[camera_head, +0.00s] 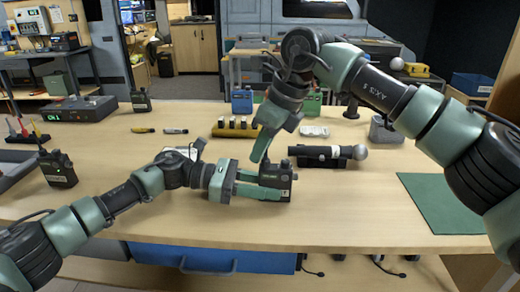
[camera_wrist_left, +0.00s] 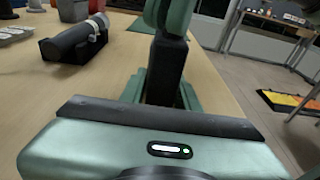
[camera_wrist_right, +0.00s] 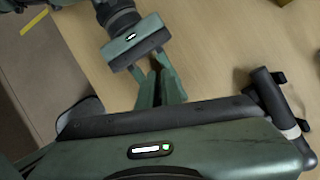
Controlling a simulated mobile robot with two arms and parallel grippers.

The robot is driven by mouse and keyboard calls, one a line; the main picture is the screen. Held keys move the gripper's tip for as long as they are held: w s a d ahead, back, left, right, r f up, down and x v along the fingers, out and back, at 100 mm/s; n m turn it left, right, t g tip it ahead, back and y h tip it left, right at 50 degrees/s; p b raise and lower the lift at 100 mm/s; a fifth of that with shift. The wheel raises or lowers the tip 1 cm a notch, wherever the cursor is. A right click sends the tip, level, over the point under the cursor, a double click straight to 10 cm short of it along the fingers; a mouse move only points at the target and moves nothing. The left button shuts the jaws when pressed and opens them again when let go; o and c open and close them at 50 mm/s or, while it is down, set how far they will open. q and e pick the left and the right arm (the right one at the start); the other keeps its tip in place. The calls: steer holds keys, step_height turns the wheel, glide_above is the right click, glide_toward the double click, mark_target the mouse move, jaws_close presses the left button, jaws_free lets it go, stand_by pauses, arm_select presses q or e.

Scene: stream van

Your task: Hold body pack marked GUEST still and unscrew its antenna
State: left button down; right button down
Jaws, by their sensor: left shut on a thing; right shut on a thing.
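A black body pack (camera_head: 278,181) stands upright over the middle of the table near its front; no name on it is readable. My left gripper (camera_head: 264,184) reaches in from the left and is shut on the pack's body. The pack also shows as a dark block between the fingers in the left wrist view (camera_wrist_left: 165,72). My right gripper (camera_head: 262,158) comes down from above and is shut at the top of the pack, where the antenna sits. The antenna itself is hidden by the fingers. The left gripper shows in the right wrist view (camera_wrist_right: 133,42).
A microphone on a dark holder (camera_head: 325,153) lies just right of the grippers. Other black body packs stand at the left (camera_head: 58,170) and back left (camera_head: 141,102). A green mat (camera_head: 440,203) lies at right.

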stand_by(0.3)
steer(key=shift+s+n+g, duration=0.15)
steer(key=shift+n+g, duration=0.25)
steer(key=shift+n, duration=0.6)
steer(key=shift+s+n+g, duration=0.1)
steer(key=shift+n+g, duration=0.3)
steer(key=shift+n, duration=0.6)
steer(key=shift+n, duration=0.5)
steer(key=shift+r, duration=1.05)
steer(key=shift+r, duration=1.5)
